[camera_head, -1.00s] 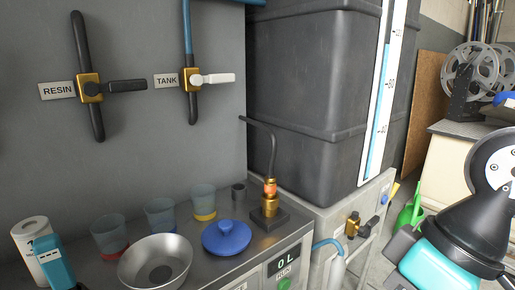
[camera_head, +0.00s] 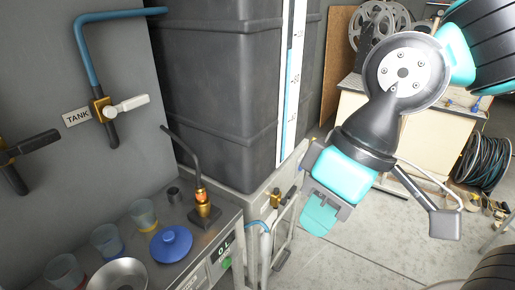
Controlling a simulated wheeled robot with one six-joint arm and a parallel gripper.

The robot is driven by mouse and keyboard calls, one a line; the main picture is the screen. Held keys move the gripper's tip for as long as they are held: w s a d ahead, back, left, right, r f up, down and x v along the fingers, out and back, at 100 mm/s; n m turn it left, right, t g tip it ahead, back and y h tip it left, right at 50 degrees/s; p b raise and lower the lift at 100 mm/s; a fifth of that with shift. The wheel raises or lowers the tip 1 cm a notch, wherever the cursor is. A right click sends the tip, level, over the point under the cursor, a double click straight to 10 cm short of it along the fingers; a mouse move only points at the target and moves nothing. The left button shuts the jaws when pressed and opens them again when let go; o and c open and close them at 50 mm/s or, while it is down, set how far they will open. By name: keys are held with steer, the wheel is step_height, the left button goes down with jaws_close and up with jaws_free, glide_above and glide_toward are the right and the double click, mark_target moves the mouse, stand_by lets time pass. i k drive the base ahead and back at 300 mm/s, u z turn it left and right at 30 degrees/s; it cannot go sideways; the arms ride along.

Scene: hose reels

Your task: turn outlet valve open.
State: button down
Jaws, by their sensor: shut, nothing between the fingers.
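A brass valve (camera_head: 275,199) with a dark handle (camera_head: 291,193) sits low on the front of the stand under the big dark tank (camera_head: 215,90). I take it to be the outlet valve. It is small here, and I cannot read how far its handle is turned. My gripper (camera_head: 317,222) is right of the valve, its turquoise fingers pointing down. It is shut and empty, and appears apart from the valve. A second brass valve (camera_head: 102,108) with a white handle is on the wall by a TANK label (camera_head: 76,117).
A steel counter (camera_head: 225,222) at lower left holds cups, a blue lid (camera_head: 171,243), a metal bowl (camera_head: 118,275) and a brass spout fitting (camera_head: 202,205). A bench (camera_head: 415,130) with reels stands behind my arm. The floor (camera_head: 370,255) at lower right is mostly clear.

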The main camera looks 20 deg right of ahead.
mark_target(289, 194)
steer(key=z, duration=0.35)
steer(key=k, duration=0.6)
steer(key=z, duration=0.7)
steer(key=i, duration=1.55)
steer(key=u, duration=0.15)
